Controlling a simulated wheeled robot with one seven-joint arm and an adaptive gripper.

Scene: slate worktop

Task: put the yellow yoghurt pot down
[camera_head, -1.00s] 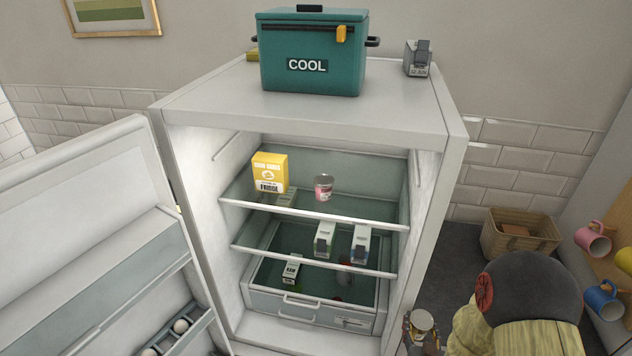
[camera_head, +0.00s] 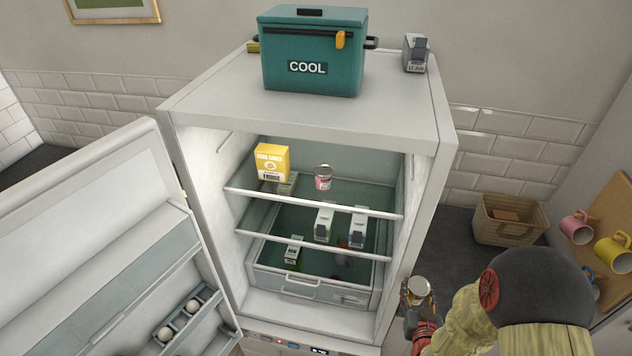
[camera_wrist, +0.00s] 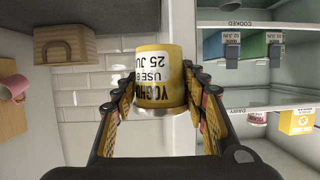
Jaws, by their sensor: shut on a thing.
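The yellow yoghurt pot (camera_wrist: 158,72) is between the fingers of my gripper (camera_wrist: 160,105) in the wrist view. It appears upside down there, with its label reading "YOGHURT USE BY 25 JUN". My gripper is shut on it. In the head view the pot (camera_head: 419,286) shows its pale lid at the top of my gripper (camera_head: 418,300), to the right of the open fridge (camera_head: 300,120) and outside it. My arm hides part of the gripper in the head view.
The fridge door (camera_head: 90,240) stands open at left. The upper shelf holds a yellow box (camera_head: 272,162) and a pink-labelled pot (camera_head: 323,178). Cartons (camera_head: 324,225) stand lower down. A teal cool box (camera_head: 313,55) sits on top. A basket (camera_head: 508,218) and mugs are at right.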

